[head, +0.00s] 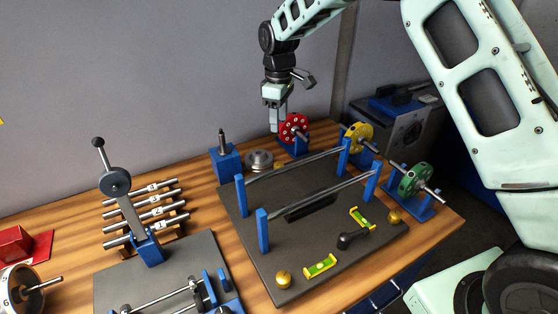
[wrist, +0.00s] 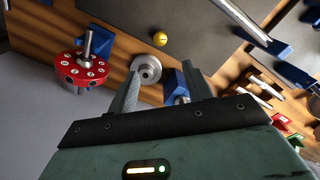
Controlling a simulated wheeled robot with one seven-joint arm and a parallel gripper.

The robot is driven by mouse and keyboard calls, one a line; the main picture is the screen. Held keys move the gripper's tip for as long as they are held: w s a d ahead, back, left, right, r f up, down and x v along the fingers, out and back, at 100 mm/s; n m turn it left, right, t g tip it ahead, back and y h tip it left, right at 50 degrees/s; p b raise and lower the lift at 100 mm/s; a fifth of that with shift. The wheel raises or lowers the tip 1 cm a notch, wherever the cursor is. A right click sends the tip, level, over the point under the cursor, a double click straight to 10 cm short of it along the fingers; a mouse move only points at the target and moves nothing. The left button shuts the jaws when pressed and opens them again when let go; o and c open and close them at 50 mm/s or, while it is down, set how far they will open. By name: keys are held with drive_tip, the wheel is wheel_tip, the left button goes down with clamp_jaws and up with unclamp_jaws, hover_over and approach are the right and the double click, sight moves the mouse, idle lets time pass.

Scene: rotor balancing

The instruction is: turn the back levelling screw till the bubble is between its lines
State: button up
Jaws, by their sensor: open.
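A small brass-yellow levelling screw (wrist: 160,39) shows in the wrist view at the edge of a dark plate, past my fingertips. It seems to be the back one; in the head view it is a small gold patch (head: 279,165) beside a grey disc. Two more brass screws stand on the plate, at the front (head: 284,280) and right (head: 395,216). Two yellow-green bubble levels, one front (head: 320,265) and one right (head: 362,218), lie on the plate; their bubbles are too small to read against the lines. My gripper (head: 277,128) is open and empty above the table's back, also in the wrist view (wrist: 160,72).
The dark plate (head: 240,225) carries blue posts with two long rails. Red (head: 293,128), yellow (head: 358,137) and green (head: 415,180) rotors stand behind and right. A grey stepped disc (head: 259,160) and a blue block with a peg (head: 225,160) stand near the back screw.

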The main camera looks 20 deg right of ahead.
sight(279, 164)
wheel_tip(279, 164, down, 16)
drive_tip(key=p, duration=0.4)
drive_tip(key=shift+r, duration=0.15)
drive_tip(key=c, duration=1)
